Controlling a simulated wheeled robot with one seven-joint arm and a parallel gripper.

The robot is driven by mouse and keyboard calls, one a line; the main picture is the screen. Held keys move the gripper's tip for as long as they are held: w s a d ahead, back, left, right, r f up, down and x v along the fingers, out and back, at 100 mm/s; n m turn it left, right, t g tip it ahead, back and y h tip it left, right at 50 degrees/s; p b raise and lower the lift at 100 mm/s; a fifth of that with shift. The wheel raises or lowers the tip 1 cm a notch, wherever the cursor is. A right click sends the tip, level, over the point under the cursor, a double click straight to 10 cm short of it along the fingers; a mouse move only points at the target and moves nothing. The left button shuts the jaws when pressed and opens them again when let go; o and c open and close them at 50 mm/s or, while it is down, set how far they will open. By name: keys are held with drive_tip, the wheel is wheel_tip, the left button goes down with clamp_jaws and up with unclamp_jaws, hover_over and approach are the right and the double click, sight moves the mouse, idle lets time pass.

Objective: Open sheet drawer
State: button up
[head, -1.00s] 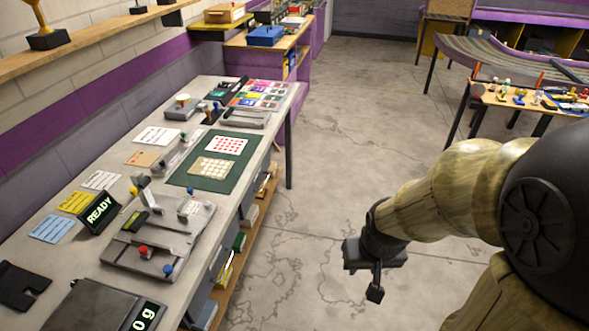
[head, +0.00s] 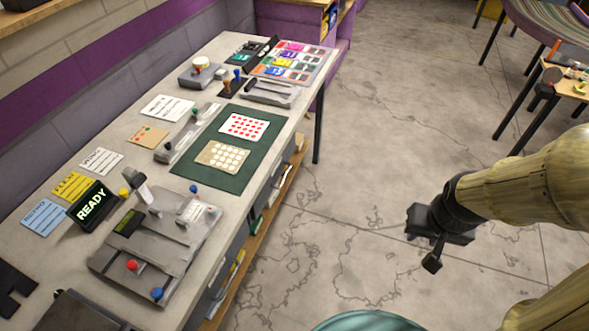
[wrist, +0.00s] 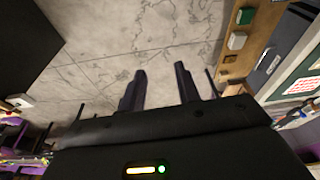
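Grey drawer fronts (head: 222,284) show edge-on under the front edge of the workbench in the head view. In the wrist view a dark grey front (wrist: 270,62) with a small pale label is at the upper right; I cannot tell whether it is the sheet drawer. No drawer looks pulled out. My gripper (head: 432,252) hangs over the open floor, well to the right of the bench. In the wrist view its two dark fingers (wrist: 160,82) stand apart with nothing between them.
The workbench (head: 55,255) holds a grey press with red and blue knobs (head: 155,250), a READY sign (head: 92,206) and a green mat (head: 207,180) with two dotted sheets. A low wooden shelf (head: 255,240) runs beneath. The floor (head: 330,225) between bench and arm is clear.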

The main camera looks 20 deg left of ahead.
drive_tip(key=shift+w, duration=0.3)
drive_tip(key=shift+s, duration=0.1)
drive_tip(key=w+a+f+n+t+y+b, duration=0.1)
drive_tip(key=w+a+f+n+t+b, duration=0.2)
drive_tip(key=w+f+n+b, duration=0.5)
drive_tip(key=w+a+f+n+t+y+b, duration=0.1)
drive_tip(key=w+a+f+n+t+b, duration=0.25)
drive_tip(key=w, duration=0.65)
drive_tip(key=w+a+f+n+g+y+b, duration=0.2)
drive_tip(key=a+f+n+y+b, duration=1)
drive_tip(key=n, duration=0.8)
drive_tip(key=w+a+f, duration=0.1)
drive_tip(key=a+f, duration=0.2)
drive_tip(key=a, duration=0.2)
